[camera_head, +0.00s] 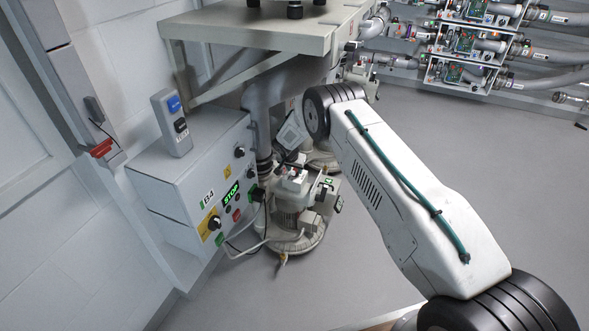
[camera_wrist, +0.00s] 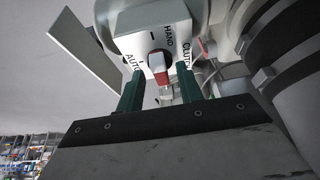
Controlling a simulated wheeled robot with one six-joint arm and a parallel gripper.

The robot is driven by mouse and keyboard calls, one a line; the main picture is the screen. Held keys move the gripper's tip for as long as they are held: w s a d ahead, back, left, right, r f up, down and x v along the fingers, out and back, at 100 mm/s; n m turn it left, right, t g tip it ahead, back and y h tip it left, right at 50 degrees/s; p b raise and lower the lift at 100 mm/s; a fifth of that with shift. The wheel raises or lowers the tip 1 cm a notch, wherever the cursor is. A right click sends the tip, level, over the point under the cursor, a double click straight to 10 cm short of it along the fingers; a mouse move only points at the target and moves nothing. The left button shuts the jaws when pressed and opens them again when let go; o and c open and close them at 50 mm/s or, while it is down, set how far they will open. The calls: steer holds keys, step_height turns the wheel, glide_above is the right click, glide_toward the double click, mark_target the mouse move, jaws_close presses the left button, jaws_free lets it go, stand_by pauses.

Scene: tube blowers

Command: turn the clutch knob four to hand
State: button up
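In the wrist view a white clutch box (camera_wrist: 184,40) carries the words AUTO, HAND and CLUTCH. Its knob (camera_wrist: 158,62) is dark and grey with a red part at the near end. AUTO is left of the knob and HAND is above right; I cannot tell which mark it points to. My gripper (camera_wrist: 161,88) has two green fingers, spread apart, one on each side of the knob's near end. No contact with the knob is visible. In the head view my gripper is mostly hidden behind my arm, close to the blower unit (camera_head: 292,190); the knob cannot be made out there.
A control cabinet marked B4 (camera_head: 190,165) stands left of the blower, with buttons and a yellow-plated switch (camera_head: 213,223). A grey bench top (camera_head: 250,40) overhangs behind. Cables lie around the blower base. The pipe racks (camera_head: 465,45) are far right. The floor (camera_head: 350,235) right of the blower is clear.

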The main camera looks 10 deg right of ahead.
steer(key=v, duration=0.7)
steer(key=shift+r, duration=0.35)
steer(key=shift+s, duration=0.2)
